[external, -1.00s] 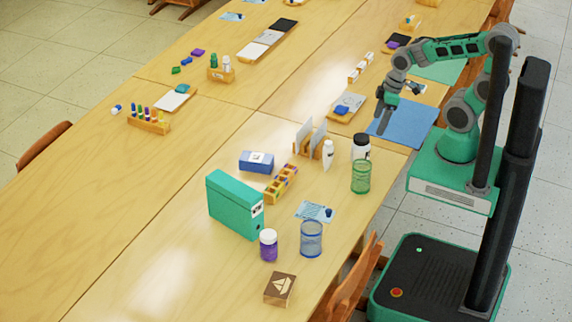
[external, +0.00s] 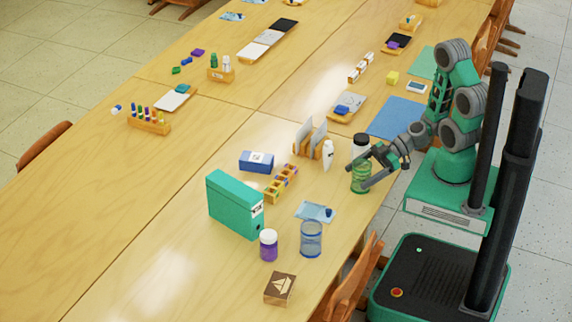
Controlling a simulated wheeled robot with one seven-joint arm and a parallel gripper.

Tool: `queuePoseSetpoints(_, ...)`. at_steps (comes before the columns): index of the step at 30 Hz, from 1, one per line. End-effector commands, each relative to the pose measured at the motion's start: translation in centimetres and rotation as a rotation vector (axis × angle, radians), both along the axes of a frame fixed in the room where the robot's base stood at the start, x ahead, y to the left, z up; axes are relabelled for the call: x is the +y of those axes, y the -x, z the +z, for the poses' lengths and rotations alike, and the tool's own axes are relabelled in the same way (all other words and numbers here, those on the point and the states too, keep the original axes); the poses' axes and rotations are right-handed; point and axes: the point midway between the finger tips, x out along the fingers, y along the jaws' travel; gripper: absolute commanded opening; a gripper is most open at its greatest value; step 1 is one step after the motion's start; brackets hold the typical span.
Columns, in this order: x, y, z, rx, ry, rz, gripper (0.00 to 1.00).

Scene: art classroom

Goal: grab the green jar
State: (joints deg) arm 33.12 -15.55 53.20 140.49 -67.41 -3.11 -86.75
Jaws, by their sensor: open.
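A see-through green jar (external: 359,183) stands upright near the table's right edge, in front of a white bottle with a dark lid (external: 360,146). My gripper (external: 364,170) is open at the jar, reaching in from the right with its fingers pointing left. In this view the fingers overlap the jar's upper and middle part. I cannot tell whether they touch it or whether the jar lies between them. Part of the jar is hidden behind the fingers.
A white squeeze bottle (external: 328,155) and a wooden holder with cards (external: 312,145) stand left of the jar. A blue see-through jar (external: 311,239), a purple jar (external: 268,246) and a green binder (external: 234,206) stand nearer the camera. A blue mat (external: 396,118) lies behind.

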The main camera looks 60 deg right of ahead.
Motion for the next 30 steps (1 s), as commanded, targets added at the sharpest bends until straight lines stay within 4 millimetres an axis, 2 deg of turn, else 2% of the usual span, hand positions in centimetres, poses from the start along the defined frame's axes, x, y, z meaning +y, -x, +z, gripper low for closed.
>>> queuePoseSetpoints(6,1.7,-1.1,-0.9,0.002,0.0,0.006,0.83)
queuePoseSetpoints(16,2.0,-1.5,-1.0,0.002,0.0,0.001,0.83)
queuePoseSetpoints(30,2.0,-1.4,-1.0,0.001,0.0,0.002,0.44)
